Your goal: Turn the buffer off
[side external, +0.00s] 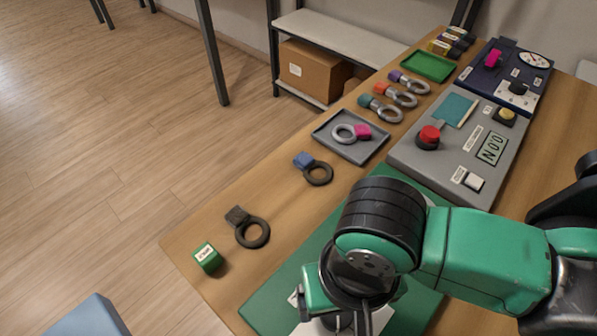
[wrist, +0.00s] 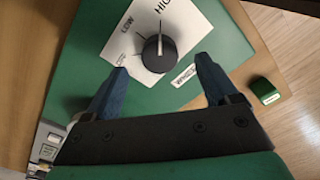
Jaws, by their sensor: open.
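In the wrist view a black round knob (wrist: 159,53) sits on a white dial plate (wrist: 190,22) printed LOW and HIGH. The light line on the knob points up in the picture, toward the HIGH lettering. A small white label (wrist: 185,75), seemingly starting with WHEEL, lies beside the plate. My gripper (wrist: 163,66) is open and empty, its two blue fingertips to either side of the knob's lower part, apart from it. In the side view my wrist hides the knob, and only part of the white plate (side external: 378,322) shows.
A green mat (side external: 265,305) lies under the plate. A green labelled block (side external: 207,257) and dark ring-handled tools (side external: 252,232) stand near the table edge. A grey tray (side external: 350,152) and a grey control panel (side external: 405,155) with a red knob (side external: 429,136) lie farther back.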

